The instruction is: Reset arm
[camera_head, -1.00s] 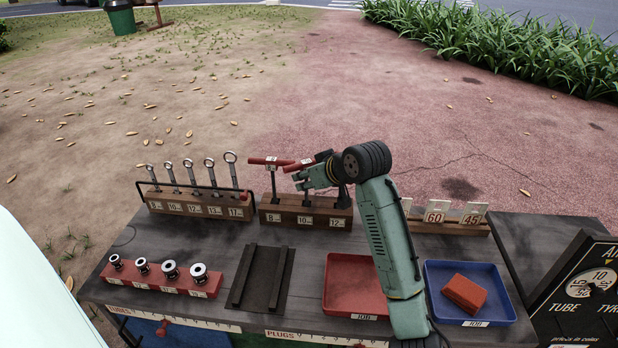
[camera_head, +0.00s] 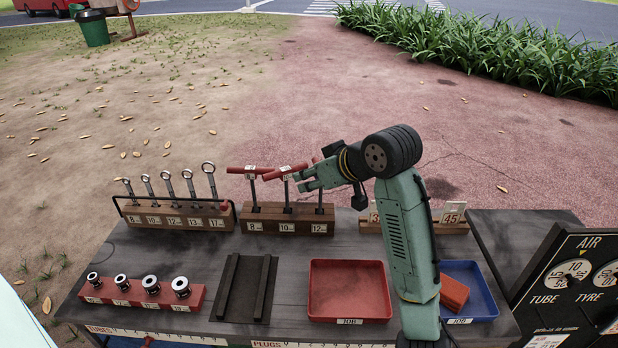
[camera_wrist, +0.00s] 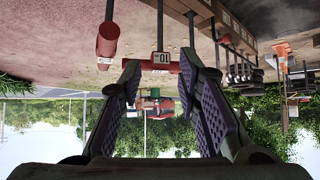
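My arm reaches over the cart in the head view, with my gripper (camera_head: 303,182) just right of the red T-handle marked 10 (camera_head: 284,173). In the wrist view my gripper (camera_wrist: 159,62) has its two fingers spread apart with nothing held between them. The red 10 handle (camera_wrist: 152,66) shows just beyond the fingertips there. In the head view this T-handle tool stands upright in the wooden rack (camera_head: 265,226), between the 8 handle (camera_head: 250,169) and the 12 tool (camera_head: 320,198), whose top is partly hidden by my gripper.
The dark cart top (camera_head: 200,253) holds a wrench rack (camera_head: 176,217), a red socket block (camera_head: 137,294), a black railed holder (camera_head: 246,288), and an empty red tray (camera_head: 349,291). My arm partly hides the blue tray (camera_head: 478,292) with its red block (camera_head: 454,293). An air gauge panel (camera_head: 570,290) stands at right.

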